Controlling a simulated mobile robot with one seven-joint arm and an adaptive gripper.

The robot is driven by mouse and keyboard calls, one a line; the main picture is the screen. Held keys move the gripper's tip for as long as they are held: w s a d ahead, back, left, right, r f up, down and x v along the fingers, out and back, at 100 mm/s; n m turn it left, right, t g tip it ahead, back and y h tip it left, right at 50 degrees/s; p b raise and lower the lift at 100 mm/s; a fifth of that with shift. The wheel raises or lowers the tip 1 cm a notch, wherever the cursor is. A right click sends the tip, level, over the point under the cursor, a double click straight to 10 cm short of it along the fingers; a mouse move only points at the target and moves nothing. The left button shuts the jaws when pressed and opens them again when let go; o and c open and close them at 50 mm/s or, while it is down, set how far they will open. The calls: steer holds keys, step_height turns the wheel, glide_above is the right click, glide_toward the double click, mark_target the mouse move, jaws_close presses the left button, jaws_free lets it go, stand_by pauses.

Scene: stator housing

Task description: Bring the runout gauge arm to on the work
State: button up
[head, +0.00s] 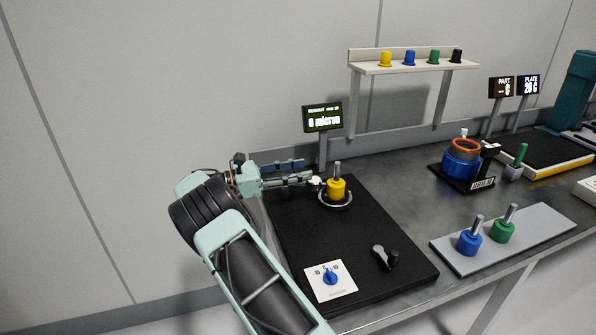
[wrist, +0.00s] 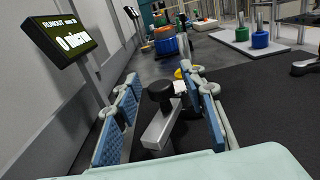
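The runout gauge arm, a grey bar with a black knob (wrist: 160,90), lies between my fingers in the wrist view. A small white piece (wrist: 180,87) shows just beyond the knob. My gripper (wrist: 163,86) is open, with blue-padded fingers on both sides of the knob and visible gaps. In the head view my gripper (head: 308,172) reaches in level from the left, close to the work. The work, a yellow part with a metal shaft (head: 337,188), stands upright in a ring on the black mat. It is mostly hidden in the wrist view. The gauge display (head: 323,117) reads 0 micron.
A blue dial (head: 330,277) and a black-knobbed lever (head: 385,257) sit on the mat's front part. Blue (head: 469,241) and green (head: 503,229) shafted parts stand on a grey plate at right. A blue-and-orange stator (head: 461,160) is behind. The mat's middle is clear.

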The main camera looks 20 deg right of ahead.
steer(key=a, duration=1.2)
steer(key=shift+s, duration=0.15)
stand_by(0.3)
